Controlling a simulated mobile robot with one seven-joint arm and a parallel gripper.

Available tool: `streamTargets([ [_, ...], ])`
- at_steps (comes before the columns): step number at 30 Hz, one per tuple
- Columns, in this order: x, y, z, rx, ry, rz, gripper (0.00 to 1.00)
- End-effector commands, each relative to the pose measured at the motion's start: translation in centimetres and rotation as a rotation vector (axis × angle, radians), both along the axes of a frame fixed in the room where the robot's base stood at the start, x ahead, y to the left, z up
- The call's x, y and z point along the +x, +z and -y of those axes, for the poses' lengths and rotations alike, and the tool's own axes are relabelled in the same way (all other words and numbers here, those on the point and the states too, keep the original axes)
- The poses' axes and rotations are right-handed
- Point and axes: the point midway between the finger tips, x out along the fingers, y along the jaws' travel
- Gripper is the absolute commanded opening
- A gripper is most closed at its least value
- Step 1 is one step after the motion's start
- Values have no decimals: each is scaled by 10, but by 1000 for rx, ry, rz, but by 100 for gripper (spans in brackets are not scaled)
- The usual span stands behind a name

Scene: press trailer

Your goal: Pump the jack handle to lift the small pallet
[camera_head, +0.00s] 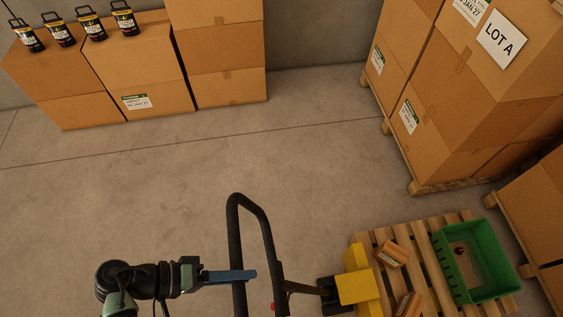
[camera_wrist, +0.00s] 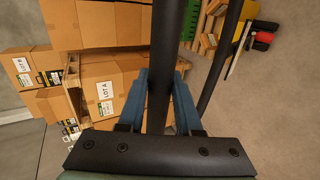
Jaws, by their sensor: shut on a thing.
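The jack handle (camera_head: 268,235) is a black loop standing at the lower middle of the head view, left of the yellow jack body (camera_head: 355,285). The small pallet (camera_head: 414,248) is wooden and slatted, at the lower right, beside the jack's yellow part. A green crate (camera_head: 496,255) and small brown boxes (camera_head: 391,254) rest on it. My gripper (camera_head: 247,275) reaches in from the left with blue fingers at the handle's left bar. In the wrist view its fingers (camera_wrist: 160,98) lie on both sides of the black bar (camera_wrist: 168,50), shut on it. Whether the pallet is off the floor cannot be told.
Stacked cartons (camera_head: 140,60) stand along the back wall, with several black lantern-like items (camera_head: 92,25) on top. A tall carton stack marked LOT A (camera_head: 502,41) stands on a pallet at the right. The grey floor (camera_head: 170,190) between is clear.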

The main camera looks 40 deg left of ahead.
Motion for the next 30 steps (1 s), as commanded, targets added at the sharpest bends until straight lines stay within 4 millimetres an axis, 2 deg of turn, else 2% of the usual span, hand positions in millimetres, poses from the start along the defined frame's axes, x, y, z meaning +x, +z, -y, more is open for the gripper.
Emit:
streamTargets([
  [5, 32, 10, 25, 1, -4, -1, 0],
  [12, 89, 32, 66, 2, -5, -2, 0],
  [15, 105, 38, 78, 1, -4, -1, 0],
  [18, 112, 41, 82, 1, 0, -3, 0],
  [26, 115, 43, 83, -1, 0, -1, 0],
  [30, 140, 48, 102, 0, -4, 5, 0],
])
